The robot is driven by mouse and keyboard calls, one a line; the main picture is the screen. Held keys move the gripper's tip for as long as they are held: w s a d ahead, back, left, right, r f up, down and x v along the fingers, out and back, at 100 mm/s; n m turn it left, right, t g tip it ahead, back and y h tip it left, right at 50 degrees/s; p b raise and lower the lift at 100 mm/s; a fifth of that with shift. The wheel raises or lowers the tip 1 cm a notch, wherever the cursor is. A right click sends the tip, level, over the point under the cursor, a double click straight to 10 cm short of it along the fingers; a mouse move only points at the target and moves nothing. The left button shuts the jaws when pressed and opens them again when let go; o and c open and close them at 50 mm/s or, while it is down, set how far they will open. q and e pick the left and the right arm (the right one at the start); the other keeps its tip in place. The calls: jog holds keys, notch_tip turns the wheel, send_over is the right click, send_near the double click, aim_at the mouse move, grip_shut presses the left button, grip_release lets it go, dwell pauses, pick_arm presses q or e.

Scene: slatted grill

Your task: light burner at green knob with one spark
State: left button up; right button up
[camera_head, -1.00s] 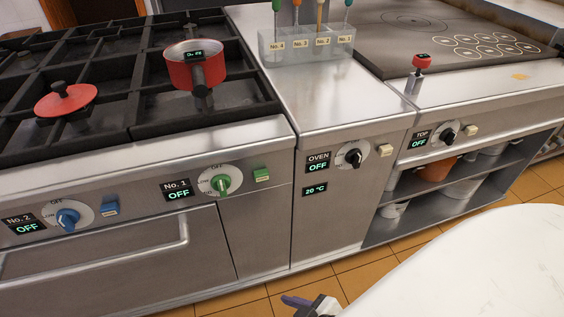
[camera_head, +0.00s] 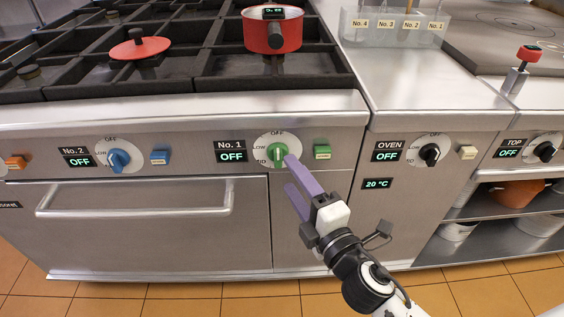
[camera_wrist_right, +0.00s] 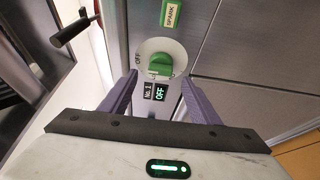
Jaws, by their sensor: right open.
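The green knob (camera_head: 278,154) sits on a white dial on the stove front, its pointer up near OFF. It also shows between the fingers in the right wrist view (camera_wrist_right: 159,65). The No. 1 display (camera_head: 231,151) beside it reads OFF. The green spark button (camera_head: 322,152) is right of the dial, and its SPARK label shows in the wrist view (camera_wrist_right: 171,13). My right gripper (camera_head: 290,174) is open, its purple fingers pointing at the knob from below right. The wrist view shows a finger on each side, with nothing held. My left gripper is not in view.
A red pot (camera_head: 272,32) stands on the grate above, with a red lid (camera_head: 140,47) to its left. The blue No. 2 knob (camera_head: 118,160) and blue button (camera_head: 160,157) are further left. The oven knob (camera_head: 430,154) is to the right. An oven handle (camera_head: 135,212) protrudes below.

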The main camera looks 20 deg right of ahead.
aim_at(280, 161)
jog(key=w, duration=0.6)
jog(key=shift+w+a, duration=0.1)
jog(key=shift+a, duration=0.25)
jog(key=c, duration=1.1)
